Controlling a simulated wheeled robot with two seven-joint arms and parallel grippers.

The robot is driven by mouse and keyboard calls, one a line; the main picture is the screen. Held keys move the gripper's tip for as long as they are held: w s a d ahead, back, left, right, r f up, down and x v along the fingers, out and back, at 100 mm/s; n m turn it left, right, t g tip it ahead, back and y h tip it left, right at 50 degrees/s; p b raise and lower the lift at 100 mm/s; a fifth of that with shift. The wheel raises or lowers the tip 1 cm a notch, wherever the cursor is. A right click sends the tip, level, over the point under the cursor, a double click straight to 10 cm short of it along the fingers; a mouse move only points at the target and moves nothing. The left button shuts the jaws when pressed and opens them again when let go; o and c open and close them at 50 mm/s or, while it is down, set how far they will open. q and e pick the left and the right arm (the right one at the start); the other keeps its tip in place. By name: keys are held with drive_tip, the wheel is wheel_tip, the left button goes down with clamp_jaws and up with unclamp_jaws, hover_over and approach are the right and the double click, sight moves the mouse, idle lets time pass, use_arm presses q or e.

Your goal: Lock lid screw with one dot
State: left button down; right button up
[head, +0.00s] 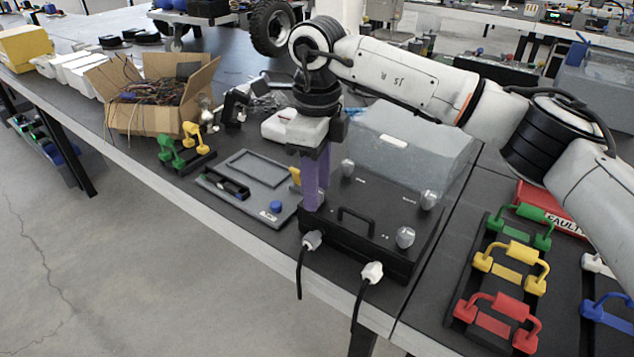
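A black chassis (366,262) stands at the table's front edge with a black handle (357,218) on its lid. Clear lid screws show at the back left (347,167), right (428,200) and front right (405,237) of the lid. Small marks beside them are too small for me to count dots. My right gripper (314,204) points straight down, its purple fingers at the lid's front-left corner. My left gripper is not in view.
Two cables with white plugs (372,272) enter the chassis front. A translucent grey cover (412,145) stands behind it. A grey panel (240,190) lies to the left, beyond it a cardboard box (150,100) of wires. Coloured handles (510,255) sit in a rack at right.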

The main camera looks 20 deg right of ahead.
drive_tip(key=c, duration=0.9)
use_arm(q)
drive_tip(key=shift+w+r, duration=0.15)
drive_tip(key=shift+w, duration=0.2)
use_arm(e)
clamp_jaws()
